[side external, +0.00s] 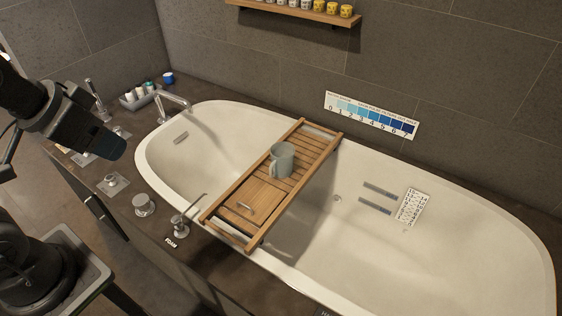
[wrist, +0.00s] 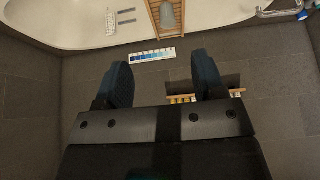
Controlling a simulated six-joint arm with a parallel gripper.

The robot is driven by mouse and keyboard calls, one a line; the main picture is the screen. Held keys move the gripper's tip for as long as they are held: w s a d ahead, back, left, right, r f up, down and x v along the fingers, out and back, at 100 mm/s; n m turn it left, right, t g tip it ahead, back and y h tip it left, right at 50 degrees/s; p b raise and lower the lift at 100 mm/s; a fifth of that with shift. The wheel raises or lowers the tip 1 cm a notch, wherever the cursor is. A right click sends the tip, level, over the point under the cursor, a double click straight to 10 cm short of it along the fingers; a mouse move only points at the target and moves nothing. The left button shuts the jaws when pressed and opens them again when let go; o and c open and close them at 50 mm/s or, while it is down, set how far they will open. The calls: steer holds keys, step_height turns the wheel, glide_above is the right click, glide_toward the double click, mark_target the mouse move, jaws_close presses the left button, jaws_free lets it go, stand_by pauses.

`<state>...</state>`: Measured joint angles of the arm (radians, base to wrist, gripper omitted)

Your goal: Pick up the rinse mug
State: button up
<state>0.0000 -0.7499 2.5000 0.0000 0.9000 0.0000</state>
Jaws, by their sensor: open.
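The rinse mug (side external: 282,160) is a grey mug with a handle on its left side. It stands upright on a wooden bath tray (side external: 222,212) that lies across the bathtub. In the wrist view the mug (wrist: 167,16) shows at the top edge, on the tray (wrist: 178,30). My gripper (wrist: 160,75) is open, with its two dark blue fingers apart and nothing between them. In the side external view my gripper (side external: 112,148) is at the left, above the vanity side and well apart from the mug.
The white bathtub (side external: 450,255) surrounds the tray. A chrome faucet (side external: 175,100), a small caddy of bottles (side external: 135,100) and a blue cup (side external: 168,78) stand at the back left. A shelf (side external: 300,12) of small yellow and white cups and a blue number strip (side external: 370,115) are on the wall.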

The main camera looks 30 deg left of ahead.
steer(key=c, duration=0.4)
steer(key=shift+o, duration=0.2)
steer(key=w+a+f+m+t+y, duration=0.1)
steer(key=w+a+f+m+y, duration=0.35)
steer(key=w+f+m, duration=0.55)
steer(key=w+a+f+m+y, duration=0.4)
steer(key=w+f+m+y, duration=0.2)
steer(key=w, duration=0.7)
steer(key=m+t+h, duration=0.7)
steer(key=m+h, duration=0.1)
steer(key=m, duration=1)
glide_toward(271, 175)
step_height(271, 175, up, 2)
steer(key=s, duration=0.3)
steer(key=shift+w+d+f, duration=0.1)
steer(key=shift+w+d, duration=0.2)
steer(key=shift+w, duration=0.1)
steer(key=shift+a+x, duration=0.1)
steer(key=shift+x, duration=3.15)
steer(key=shift+a+x, duration=0.15)
steer(key=shift+x, duration=3.1)
